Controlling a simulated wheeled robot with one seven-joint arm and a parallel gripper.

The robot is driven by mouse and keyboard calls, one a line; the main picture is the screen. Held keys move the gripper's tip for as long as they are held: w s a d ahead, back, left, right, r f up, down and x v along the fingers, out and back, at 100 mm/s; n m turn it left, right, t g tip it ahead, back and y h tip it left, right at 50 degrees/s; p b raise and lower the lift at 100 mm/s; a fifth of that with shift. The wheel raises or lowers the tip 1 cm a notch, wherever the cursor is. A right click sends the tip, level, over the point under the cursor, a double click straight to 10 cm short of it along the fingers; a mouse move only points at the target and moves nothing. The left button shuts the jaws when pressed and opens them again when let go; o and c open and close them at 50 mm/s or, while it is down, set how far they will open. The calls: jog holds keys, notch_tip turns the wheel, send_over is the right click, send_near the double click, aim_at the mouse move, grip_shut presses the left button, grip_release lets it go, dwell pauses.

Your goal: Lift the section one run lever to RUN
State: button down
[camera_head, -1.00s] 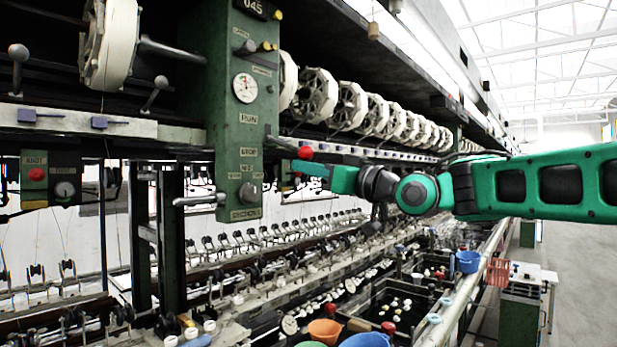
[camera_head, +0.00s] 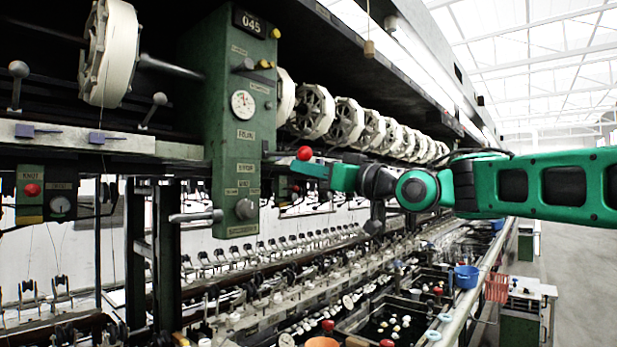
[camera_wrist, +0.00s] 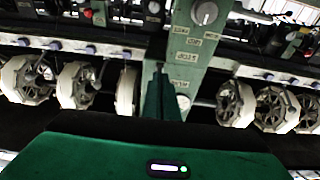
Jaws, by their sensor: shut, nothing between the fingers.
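The run lever (camera_head: 282,154) sticks out from the right side of the green control column (camera_head: 230,120) and ends in a red ball (camera_head: 305,153). It is about level, with the ball between the heights of the RUN label (camera_head: 245,134) and the STOP label (camera_head: 248,166). My gripper (camera_head: 297,168) is shut and empty, its tip just under the ball end; I cannot tell whether they touch. In the wrist view, the gripper (camera_wrist: 160,82) points at the column (camera_wrist: 190,55), which appears upside down; the red ball is hidden there.
A row of white reels (camera_head: 345,122) runs back behind the arm. A gauge (camera_head: 243,104) and a lower knob (camera_head: 245,209) are on the column. Basins and a blue bucket (camera_head: 467,277) lie below. The aisle (camera_head: 570,250) at right is open.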

jog(key=shift+r, duration=1)
jog(key=shift+f, duration=0.75)
jog(key=v, duration=1.6)
